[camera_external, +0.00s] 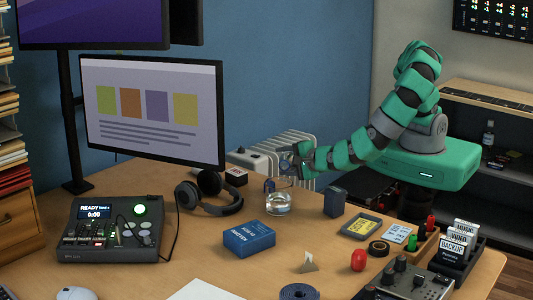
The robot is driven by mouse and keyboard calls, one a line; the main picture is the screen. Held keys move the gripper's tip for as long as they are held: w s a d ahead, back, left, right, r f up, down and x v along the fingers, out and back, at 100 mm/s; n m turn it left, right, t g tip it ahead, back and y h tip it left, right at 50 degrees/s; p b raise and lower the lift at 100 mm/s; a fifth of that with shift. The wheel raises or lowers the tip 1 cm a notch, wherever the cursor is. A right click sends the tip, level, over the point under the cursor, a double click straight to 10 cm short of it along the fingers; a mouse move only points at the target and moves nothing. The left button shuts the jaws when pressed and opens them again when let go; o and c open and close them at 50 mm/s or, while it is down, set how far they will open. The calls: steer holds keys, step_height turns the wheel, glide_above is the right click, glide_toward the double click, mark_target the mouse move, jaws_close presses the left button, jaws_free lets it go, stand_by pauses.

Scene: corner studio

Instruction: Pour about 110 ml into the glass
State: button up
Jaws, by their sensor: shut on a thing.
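The glass (279,204) is a short, clear tumbler standing upright on the wooden desk. It looks pale inside, and I cannot tell how much liquid it holds. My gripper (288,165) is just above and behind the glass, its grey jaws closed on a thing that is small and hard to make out. A small dark-blue shape (269,186) shows below the jaws, just behind the glass; I cannot tell whether it is part of the held thing. No stream of liquid can be made out.
Black headphones (213,194) lie left of the glass, and a dark-blue box (335,201) stands to its right. A blue box (249,238) lies in front. The monitor (152,112) rises at left. Bare desk surrounds the glass closely.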

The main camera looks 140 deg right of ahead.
steer(key=shift+f+m+b, duration=0.3)
steer(key=shift+f+b, duration=0.05)
steer(key=shift+b, duration=1.3)
steer(key=shift+s+f+t+b, duration=0.15)
steer(key=shift+f+t+b, duration=0.15)
steer(key=shift+b, duration=0.6)
steer(key=shift+d+b, duration=0.1)
steer(key=shift+b, duration=0.55)
